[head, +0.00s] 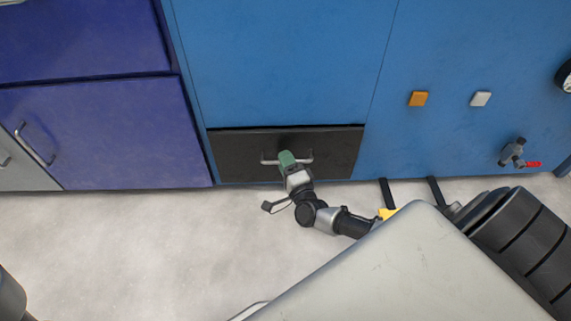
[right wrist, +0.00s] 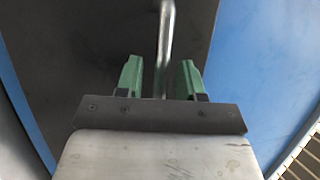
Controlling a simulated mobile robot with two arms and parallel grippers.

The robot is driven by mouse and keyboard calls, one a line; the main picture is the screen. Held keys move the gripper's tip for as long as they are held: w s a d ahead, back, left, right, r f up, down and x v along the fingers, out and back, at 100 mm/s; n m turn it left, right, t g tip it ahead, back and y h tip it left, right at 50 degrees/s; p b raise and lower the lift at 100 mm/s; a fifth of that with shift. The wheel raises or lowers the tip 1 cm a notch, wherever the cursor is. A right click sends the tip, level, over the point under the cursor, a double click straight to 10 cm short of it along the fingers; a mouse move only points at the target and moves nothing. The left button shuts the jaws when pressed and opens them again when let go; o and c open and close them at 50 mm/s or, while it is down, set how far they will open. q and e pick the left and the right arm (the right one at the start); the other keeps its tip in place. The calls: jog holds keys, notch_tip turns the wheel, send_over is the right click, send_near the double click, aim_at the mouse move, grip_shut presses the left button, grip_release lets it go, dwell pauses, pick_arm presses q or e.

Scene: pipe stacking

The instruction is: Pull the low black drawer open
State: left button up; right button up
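The low black drawer (head: 235,155) sits at the bottom of the blue cabinet, near the floor, and its front looks flush with the cabinet. A metal bar handle (head: 307,159) crosses the middle of its front. My right gripper (head: 287,158) is at the handle and hides its middle. In the right wrist view, the handle (right wrist: 165,45) passes between the two green fingers of my right gripper (right wrist: 160,78), with a visible gap on each side. The black drawer front (right wrist: 80,50) fills much of that view. My left gripper is not in view.
A purple cupboard (head: 110,130) stands to the left. The pale floor (head: 150,250) before the drawer is clear apart from my arm.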

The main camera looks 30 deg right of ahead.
jog(key=shift+w, duration=0.1)
grip_shut()
dwell(0.3)
